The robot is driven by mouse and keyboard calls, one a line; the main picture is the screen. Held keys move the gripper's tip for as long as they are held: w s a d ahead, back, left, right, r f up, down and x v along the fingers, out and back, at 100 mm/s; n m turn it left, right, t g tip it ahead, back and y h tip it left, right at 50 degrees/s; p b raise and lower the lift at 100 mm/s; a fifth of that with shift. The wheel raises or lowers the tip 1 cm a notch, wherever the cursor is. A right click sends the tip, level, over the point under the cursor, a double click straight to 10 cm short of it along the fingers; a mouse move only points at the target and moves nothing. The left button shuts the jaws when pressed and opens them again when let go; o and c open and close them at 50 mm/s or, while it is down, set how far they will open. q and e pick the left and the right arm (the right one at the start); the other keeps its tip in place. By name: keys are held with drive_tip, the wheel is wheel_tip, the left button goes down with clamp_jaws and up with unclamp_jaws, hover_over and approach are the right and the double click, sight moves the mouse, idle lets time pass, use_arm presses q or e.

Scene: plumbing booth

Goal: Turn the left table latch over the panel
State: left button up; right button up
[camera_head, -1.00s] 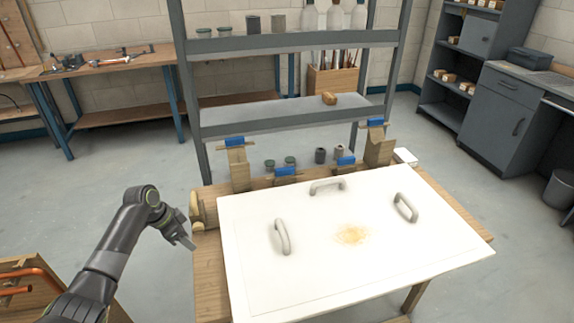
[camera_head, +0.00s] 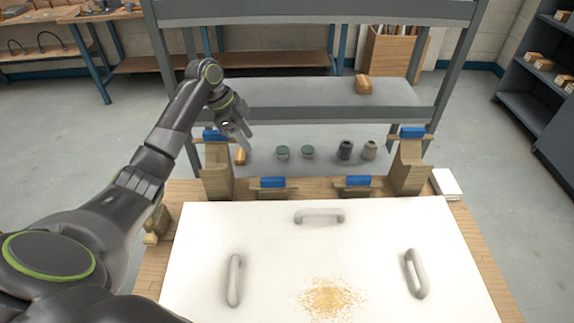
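A white panel (camera_head: 380,235) with three grey handles lies on the wooden table (camera_head: 480,255). At the table's left edge, partly behind my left arm, is a small wooden piece (camera_head: 156,226), which looks like the left latch; its exact turn is hard to make out. It appears beside the panel, not over it. My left gripper (camera_head: 240,132) is raised beyond the panel's far left corner, just above the left wooden post (camera_head: 216,172) with a blue top. It holds nothing that I can see, and its finger gap is too small to judge. My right gripper is not in view.
Another blue-topped wooden post (camera_head: 407,165) stands at the back right, with two low blue-topped blocks (camera_head: 270,188) between. A grey shelf (camera_head: 310,98) with jars stands behind the table. A white block (camera_head: 446,184) lies at the far right corner. The panel's top is clear apart from brown specks.

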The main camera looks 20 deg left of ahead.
use_arm(q)
wheel_tip(320, 180, down, 3)
drive_tip(key=s+d, duration=0.1)
drive_tip(key=d, duration=0.1)
drive_tip(key=p, duration=0.2)
approach(272, 179)
drive_tip(key=x, duration=0.8)
drive_tip(key=shift+d+f, duration=0.1)
drive_tip(key=shift+f, duration=0.1)
drive_tip(key=shift+d+f, duration=0.15)
drive_tip(key=shift+f, duration=0.25)
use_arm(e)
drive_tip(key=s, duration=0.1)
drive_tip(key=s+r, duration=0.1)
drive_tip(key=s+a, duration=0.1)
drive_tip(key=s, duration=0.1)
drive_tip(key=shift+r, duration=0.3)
use_arm(q)
clamp_jaws()
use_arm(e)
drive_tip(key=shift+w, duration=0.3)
